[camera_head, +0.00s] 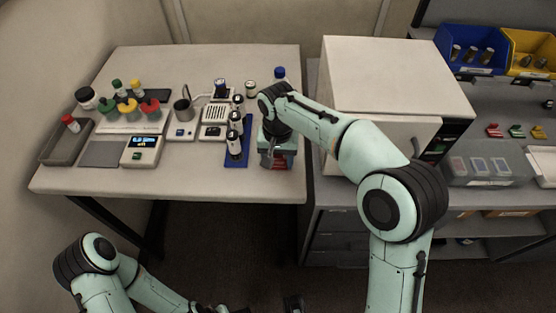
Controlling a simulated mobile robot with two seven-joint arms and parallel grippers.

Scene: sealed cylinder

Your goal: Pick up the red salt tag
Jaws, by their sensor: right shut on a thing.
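A small red tag (493,130) lies on the grey shelf at the right, beside a green one and a yellow one. I cannot read any label on it. My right gripper (276,163) points down at the front right of the white table, far left of that tag. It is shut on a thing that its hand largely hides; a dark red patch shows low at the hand. My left arm comes in at the bottom left. Only dark parts of my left gripper (292,303) show at the bottom edge, so its jaws are unclear.
A white box-shaped device (395,75) stands between the table and the shelf. A blue rack (237,150) with vials stands just left of my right gripper. A scale (141,150), a grey tray (66,142) and coloured-capped bottles fill the table's left. Blue and yellow bins stand behind the tags.

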